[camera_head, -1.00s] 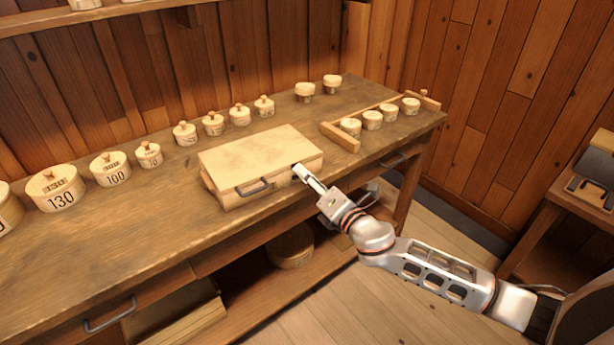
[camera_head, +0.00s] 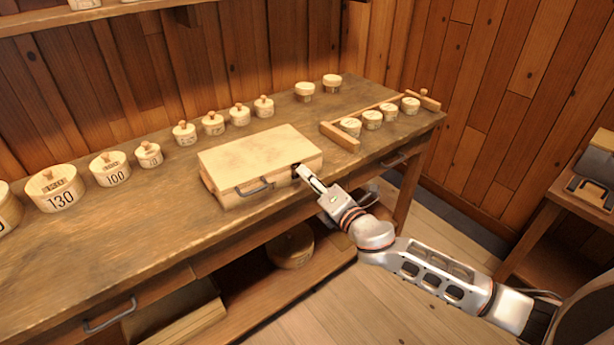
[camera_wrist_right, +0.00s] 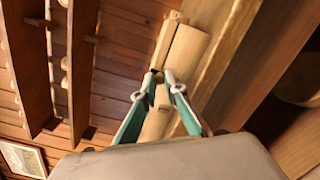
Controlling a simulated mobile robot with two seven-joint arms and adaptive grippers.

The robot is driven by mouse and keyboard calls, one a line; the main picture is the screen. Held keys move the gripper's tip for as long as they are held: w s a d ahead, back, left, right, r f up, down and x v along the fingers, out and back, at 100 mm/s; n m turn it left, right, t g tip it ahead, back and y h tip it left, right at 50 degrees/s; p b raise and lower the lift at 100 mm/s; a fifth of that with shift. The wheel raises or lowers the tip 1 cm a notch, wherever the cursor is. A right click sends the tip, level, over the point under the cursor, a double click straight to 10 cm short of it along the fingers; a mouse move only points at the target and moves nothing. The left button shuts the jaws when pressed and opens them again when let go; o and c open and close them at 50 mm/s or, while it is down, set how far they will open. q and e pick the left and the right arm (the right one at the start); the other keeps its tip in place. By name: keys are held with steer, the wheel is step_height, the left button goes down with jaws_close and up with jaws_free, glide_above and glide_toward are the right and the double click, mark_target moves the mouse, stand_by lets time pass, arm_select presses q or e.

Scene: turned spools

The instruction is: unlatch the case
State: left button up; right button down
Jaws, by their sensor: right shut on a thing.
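The case (camera_head: 255,158) is a pale wooden box lying flat on the workbench, lid down. Its dark handle (camera_head: 254,187) is on the front side. A small dark latch (camera_head: 295,172) shows near the front right corner, partly covered by my right gripper (camera_head: 301,170). In the right wrist view my right gripper (camera_wrist_right: 159,88) has its two fingertips at the front of the case (camera_wrist_right: 186,52), closed on the latch, which is mostly hidden between them. My left gripper is not in view.
Lidded round boxes (camera_head: 110,168) line the workbench (camera_head: 120,235) behind and left of the case. A wooden rack (camera_head: 341,138) with several small round pots stands to its right. The bench top in front left is clear. A side table (camera_head: 545,235) stands at far right.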

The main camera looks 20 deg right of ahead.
steer(key=shift+w+d+f+m+p, duration=0.1)
steer(key=shift+d+f+m+p, duration=0.25)
steer(key=shift+m, duration=1.35)
steer(key=shift+w+d+f+m+p, duration=0.15)
steer(key=shift+f+m+p, duration=0.25)
steer(key=shift+m, duration=1.3)
steer(key=shift+d+f+m+p, duration=0.3)
steer(key=shift+f+m, duration=0.1)
steer(key=shift+m, duration=1.3)
steer(key=c, duration=2)
jaws_free()
steer(key=shift+c, duration=0.2)
